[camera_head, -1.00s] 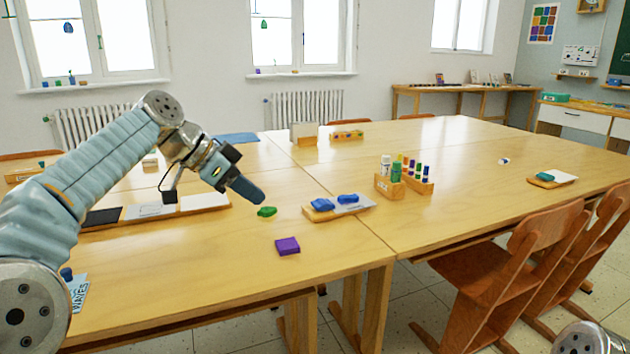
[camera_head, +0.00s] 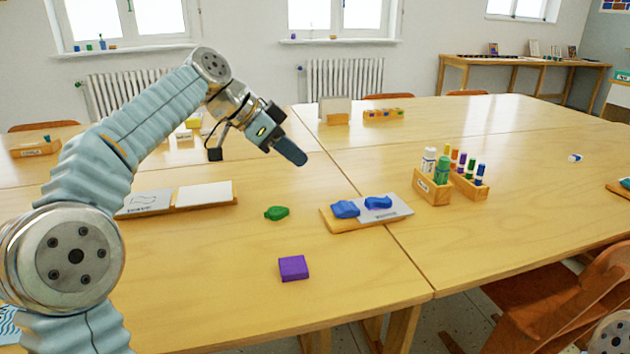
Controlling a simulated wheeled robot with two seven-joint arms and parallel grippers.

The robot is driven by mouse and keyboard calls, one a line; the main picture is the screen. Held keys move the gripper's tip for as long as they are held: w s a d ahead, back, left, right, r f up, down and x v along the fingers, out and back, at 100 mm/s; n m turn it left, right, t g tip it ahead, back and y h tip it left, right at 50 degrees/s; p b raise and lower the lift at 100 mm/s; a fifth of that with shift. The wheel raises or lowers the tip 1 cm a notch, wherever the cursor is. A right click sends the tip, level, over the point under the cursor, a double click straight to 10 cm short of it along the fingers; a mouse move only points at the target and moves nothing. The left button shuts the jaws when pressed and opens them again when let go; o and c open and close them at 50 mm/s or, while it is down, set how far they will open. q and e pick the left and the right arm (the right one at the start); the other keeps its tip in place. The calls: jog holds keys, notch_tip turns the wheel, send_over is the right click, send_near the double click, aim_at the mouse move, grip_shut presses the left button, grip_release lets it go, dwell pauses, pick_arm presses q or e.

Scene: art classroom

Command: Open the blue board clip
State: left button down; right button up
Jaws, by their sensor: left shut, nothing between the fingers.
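A small board (camera_head: 362,224) with a wooden edge and a grey sheet lies on the table across the seam. Two blue pieces rest on it, a left one (camera_head: 345,209) and a right one (camera_head: 378,202). They are too small to tell which is the clip or whether it is open. My left gripper (camera_head: 291,151) is shut and empty. It is in the air, up and to the left of the board in the picture, touching nothing. My right gripper is out of view.
A green piece (camera_head: 277,213) and a purple block (camera_head: 293,268) lie left of the board. A wooden holder with bottles (camera_head: 433,190) and a rack of markers (camera_head: 468,185) stand to its right. White boards (camera_head: 206,194) lie at the left. A chair (camera_head: 560,293) is at the lower right.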

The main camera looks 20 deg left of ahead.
pick_arm(q)
send_over(338, 208)
jog(key=s+a, duration=0.2)
jog(key=f, duration=0.7)
jog(key=shift+w+f+b, duration=0.1)
jog(key=shift+w+b, duration=0.15)
jog(key=shift+b, duration=0.15)
jog(key=shift+a+f+b, duration=0.2)
jog(key=shift+f+b, duration=0.1)
jog(key=shift+f, duration=1.55)
